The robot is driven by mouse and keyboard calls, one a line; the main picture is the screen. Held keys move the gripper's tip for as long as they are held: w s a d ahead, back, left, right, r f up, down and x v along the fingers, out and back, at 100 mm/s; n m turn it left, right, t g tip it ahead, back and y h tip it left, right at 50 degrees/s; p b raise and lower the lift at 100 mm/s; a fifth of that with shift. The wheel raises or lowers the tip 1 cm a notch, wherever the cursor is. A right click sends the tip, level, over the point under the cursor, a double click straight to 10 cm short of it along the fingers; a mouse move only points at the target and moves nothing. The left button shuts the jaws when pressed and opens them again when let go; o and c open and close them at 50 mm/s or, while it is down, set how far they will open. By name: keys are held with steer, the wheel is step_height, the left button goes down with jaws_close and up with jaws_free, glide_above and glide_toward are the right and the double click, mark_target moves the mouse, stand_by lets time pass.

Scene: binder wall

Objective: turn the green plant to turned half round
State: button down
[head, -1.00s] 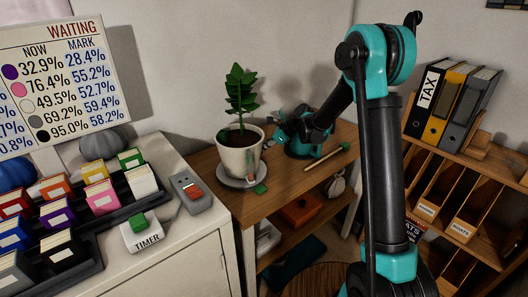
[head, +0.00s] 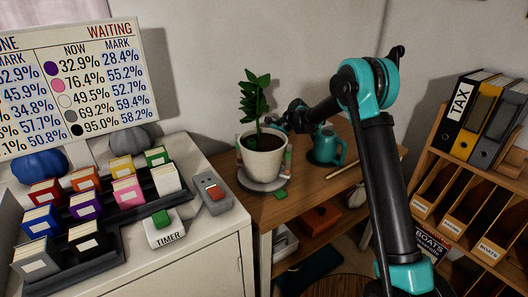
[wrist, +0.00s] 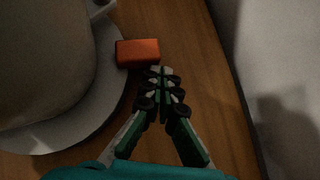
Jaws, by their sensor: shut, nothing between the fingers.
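The green plant (head: 255,100) stands upright in a white pot (head: 262,160) on a grey saucer (head: 250,184), on the wooden shelf top. A small green marker (head: 281,195) lies at the saucer's front edge. In the wrist view the pot (wrist: 45,60) and saucer (wrist: 75,133) fill the left side. An orange block (wrist: 138,52) sits at the saucer's rim. My gripper (wrist: 160,72) is shut and empty, its fingertips beside the orange block, apart from the pot. In the head view my gripper is behind the pot's right side, its fingertips mostly hidden.
A teal watering can (head: 327,146) stands right of the pot, close to my arm. A wooden stick (head: 345,168) lies farther right. A white cabinet (head: 205,245) with card boxes and a timer (head: 163,228) is at left. A wall borders the far side.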

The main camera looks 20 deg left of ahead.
steer(key=shift+s+a, duration=0.35)
steer(key=shift+a, duration=0.3)
